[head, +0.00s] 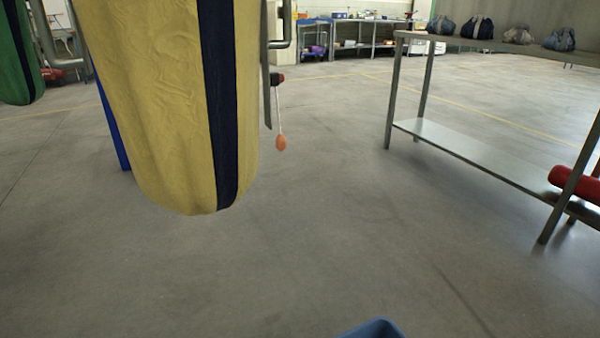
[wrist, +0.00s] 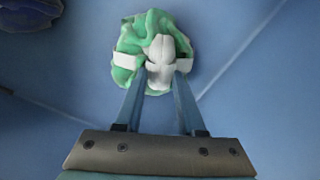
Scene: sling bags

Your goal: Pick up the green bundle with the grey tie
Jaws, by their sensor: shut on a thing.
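The green bundle (wrist: 134,42) with its pale grey tie (wrist: 160,50) is at the upper middle of the wrist view. My gripper (wrist: 156,63) is shut on it, with a pale fingertip at each side and the tie between the fingers. The bundle's underside is hidden, and I cannot tell whether it touches the blue surface (wrist: 70,75) behind it. Neither my gripper nor this bundle shows in the head view.
In the head view, a yellow hanging bag (head: 165,110) with a navy stripe fills the left. A metal shelf table (head: 460,146) bears several bundles at right. A blue rim (head: 375,328) shows at the bottom.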

